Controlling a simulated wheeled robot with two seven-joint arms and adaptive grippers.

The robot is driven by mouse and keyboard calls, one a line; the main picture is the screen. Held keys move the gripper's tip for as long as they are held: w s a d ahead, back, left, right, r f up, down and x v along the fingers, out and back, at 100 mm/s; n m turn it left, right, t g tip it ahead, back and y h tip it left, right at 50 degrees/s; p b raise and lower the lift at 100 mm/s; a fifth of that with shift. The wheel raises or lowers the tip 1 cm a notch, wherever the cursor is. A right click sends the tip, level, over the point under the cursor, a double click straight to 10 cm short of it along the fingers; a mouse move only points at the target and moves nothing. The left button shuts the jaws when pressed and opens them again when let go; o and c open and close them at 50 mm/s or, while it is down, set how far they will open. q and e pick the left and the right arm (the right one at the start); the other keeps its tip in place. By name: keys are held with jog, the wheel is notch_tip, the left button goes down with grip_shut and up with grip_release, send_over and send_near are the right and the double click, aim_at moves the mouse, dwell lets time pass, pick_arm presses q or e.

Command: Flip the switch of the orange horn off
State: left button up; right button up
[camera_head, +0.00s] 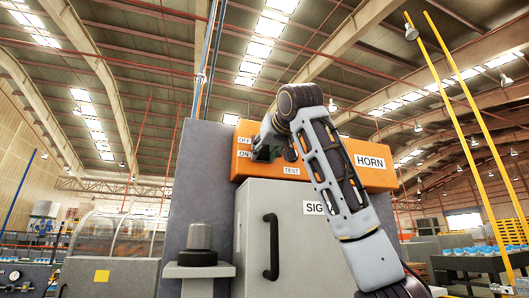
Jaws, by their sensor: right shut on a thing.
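The orange horn box (378,177) is on top of a grey cabinet, with a "HORN" label on its right and "OFF" above "ON" on its left. A "TEST" label sits between them. My right arm reaches up across the front of the box. My right gripper (264,152) is beside the OFF and ON labels, shut on the switch there. The gripper hides most of the switch, so I cannot tell its position. My left gripper is not in view.
Below the box is a grey cabinet door (255,210) with a black handle (271,247) and a partly covered "SIG" label. A grey cylinder (199,242) stands on a ledge to the left. A taller grey panel (196,180) rises behind the cabinet.

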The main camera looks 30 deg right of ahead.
jog(key=shift+s+r+g+y, duration=0.2)
jog(key=shift+r+g+y, duration=0.15)
jog(key=shift+g, duration=0.45)
jog(key=o, duration=1)
jog(key=shift+f, duration=0.1)
jog(key=v, duration=1.2)
jog(key=shift+w, duration=0.1)
